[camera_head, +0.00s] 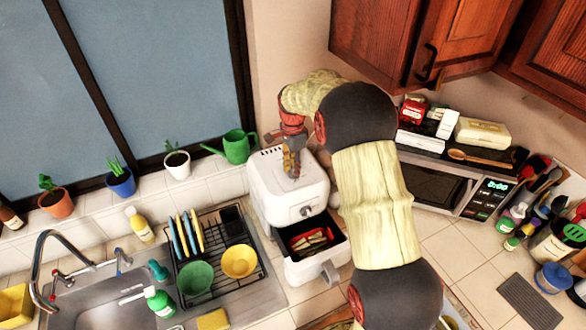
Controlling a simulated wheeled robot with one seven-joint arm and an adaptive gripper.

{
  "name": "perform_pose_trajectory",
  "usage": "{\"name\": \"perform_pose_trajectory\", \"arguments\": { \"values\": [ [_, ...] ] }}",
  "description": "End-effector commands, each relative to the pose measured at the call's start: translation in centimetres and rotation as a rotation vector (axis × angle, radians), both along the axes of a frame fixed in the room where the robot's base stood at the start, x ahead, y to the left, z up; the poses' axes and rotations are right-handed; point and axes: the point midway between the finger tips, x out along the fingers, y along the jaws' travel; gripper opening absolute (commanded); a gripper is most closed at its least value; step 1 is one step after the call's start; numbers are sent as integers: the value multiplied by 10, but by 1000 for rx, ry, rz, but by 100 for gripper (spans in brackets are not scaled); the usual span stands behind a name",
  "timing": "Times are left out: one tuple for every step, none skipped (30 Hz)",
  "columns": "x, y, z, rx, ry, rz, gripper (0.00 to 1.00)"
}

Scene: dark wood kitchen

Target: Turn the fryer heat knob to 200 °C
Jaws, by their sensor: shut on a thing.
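The white fryer (264,190) stands on the tiled counter in the middle of the view, below the wall corner.
A microwave (440,187) stands to the right, beyond my arm. A green watering can (237,146) is on the sill just left of the fryer. A dish rack (262,297) with bowls and plates is at the front left. Wooden cupboards (386,37) hang above right.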

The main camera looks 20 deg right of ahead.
Motion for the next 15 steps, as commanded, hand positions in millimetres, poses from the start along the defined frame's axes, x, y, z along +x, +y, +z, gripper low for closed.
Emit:
{"name": "perform_pose_trajectory", "arguments": {
  "values": [
    [2, 0, 2, 0, -5, -11, 0],
    [2, 0, 2, 0, -5, -18, 0],
    [2, 0, 2, 0, -5, -27, 0],
    [2, 0, 2, 0, -5, -31, 0],
    [2, 0, 2, 0, -5, -35, 0],
    [2, 0, 2, 0, -5, -39, 0],
    [2, 0, 2, 0, -5, -41, 0],
    [2, 0, 2, 0, -5, -43, 0],
    [2, 0, 2, 0, -5, -45, 0],
    [2, 0, 2, 0, -5, -46, 0],
    [2, 0, 2, 0, -6, -47, 0],
    [2, 0, 2, 0, -6, -47, 0],
    [2, 0, 2, 0, -6, -47, 0],
    [2, 0, 2, 0, -6, -47, 0],
    [2, 0, 2, 0, -6, -47, 0]
  ]
}}
